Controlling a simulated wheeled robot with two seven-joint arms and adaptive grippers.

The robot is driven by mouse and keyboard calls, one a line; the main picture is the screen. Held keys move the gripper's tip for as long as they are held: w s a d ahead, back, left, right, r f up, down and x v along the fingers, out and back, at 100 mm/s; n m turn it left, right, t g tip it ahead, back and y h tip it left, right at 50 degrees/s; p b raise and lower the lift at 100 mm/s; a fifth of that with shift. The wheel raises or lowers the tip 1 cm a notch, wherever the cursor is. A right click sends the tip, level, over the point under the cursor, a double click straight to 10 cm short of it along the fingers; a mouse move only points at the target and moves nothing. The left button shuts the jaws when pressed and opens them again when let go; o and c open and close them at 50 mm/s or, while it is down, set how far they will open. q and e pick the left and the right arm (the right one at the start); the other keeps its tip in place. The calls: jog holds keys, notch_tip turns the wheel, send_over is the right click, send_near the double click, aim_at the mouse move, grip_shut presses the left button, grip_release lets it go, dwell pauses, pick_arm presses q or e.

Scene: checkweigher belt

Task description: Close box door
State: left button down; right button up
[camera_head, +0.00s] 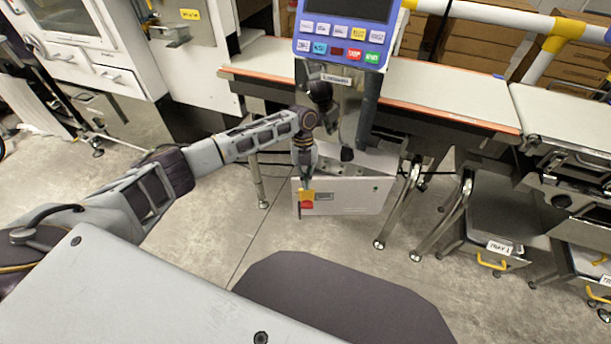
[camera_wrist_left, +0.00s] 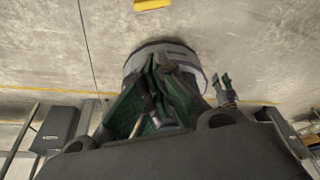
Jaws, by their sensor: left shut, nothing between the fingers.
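A pale grey box (camera_head: 370,161) stands low under the conveyor in the head view. Its front panel, the door (camera_head: 350,199), carries a red and yellow switch, a small label and a green dot. The inside shows behind the door's upper edge, so the door looks ajar. My left gripper (camera_head: 304,178) points down at the left end of the door, over the area by the switch. I cannot tell whether it touches. In the left wrist view, the fingers (camera_wrist_left: 160,95) are shut and empty, with grey floor beyond. My right gripper is not in view.
A control panel (camera_head: 340,32) and the belt (camera_head: 440,91) stand above the box. Metal legs (camera_head: 398,207) are right of the box. A tray drawer unit (camera_head: 495,225) stands farther right. The floor left of the box (camera_head: 215,215) is clear.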

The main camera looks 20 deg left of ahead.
pick_arm(q)
jog(key=shift+v, duration=0.8)
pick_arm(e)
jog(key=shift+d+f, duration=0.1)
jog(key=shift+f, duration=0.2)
